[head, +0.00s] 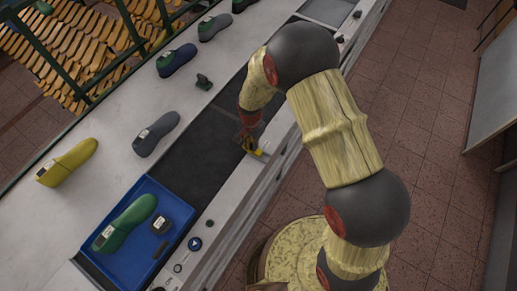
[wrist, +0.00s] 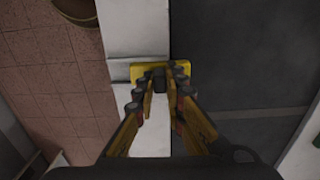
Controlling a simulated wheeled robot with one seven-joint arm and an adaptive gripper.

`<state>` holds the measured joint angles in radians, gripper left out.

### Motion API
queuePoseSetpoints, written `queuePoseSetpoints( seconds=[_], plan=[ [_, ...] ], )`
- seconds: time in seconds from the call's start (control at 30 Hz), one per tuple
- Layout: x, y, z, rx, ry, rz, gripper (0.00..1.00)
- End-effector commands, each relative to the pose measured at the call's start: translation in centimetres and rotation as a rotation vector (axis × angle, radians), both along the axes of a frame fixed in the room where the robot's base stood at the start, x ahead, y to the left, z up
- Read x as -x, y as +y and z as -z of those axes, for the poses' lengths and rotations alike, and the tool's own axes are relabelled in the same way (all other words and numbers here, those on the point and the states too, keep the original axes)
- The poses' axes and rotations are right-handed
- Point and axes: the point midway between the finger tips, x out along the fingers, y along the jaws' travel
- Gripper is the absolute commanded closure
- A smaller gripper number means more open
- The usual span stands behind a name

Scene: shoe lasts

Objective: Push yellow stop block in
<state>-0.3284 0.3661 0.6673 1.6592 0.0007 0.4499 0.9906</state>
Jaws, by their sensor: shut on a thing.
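The yellow stop block (wrist: 182,69) sits at the edge between the pale conveyor frame and the dark belt in the wrist view. In the head view the yellow stop block (head: 260,151) shows as a small patch at the belt's right side. My gripper (wrist: 159,82) is at the block, its fingers closed on a dark part at the block's middle. In the head view my gripper (head: 247,141) is small and partly hides the block. How far the block reaches over the belt is hard to tell.
The dark belt (head: 205,150) is bare near my gripper. A blue tray (head: 181,224) with a green shoe last (head: 125,223) and a small device lies at the belt's near end. More lasts, grey (head: 156,133), yellow (head: 68,162) and blue (head: 177,60), stand along the left ledge.

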Motion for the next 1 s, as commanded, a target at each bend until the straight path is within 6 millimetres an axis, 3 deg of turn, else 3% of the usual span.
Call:
queuePoseSetpoints(
  seconds=[0.13,0.43,0.47,0.7,1.0],
  plan=[
    [-1.2,1.5,0.2,0.000,-0.003,-0.001,1.00],
    [-1.5,1.8,-0.1,-0.002,-0.005,0.000,1.00],
    [-1.5,1.8,-0.1,-0.002,-0.005,0.000,0.87],
    [-1.4,1.7,-0.1,-0.002,-0.004,0.000,0.73],
    [-1.3,1.7,0.0,-0.001,-0.002,0.000,0.70]
  ],
)
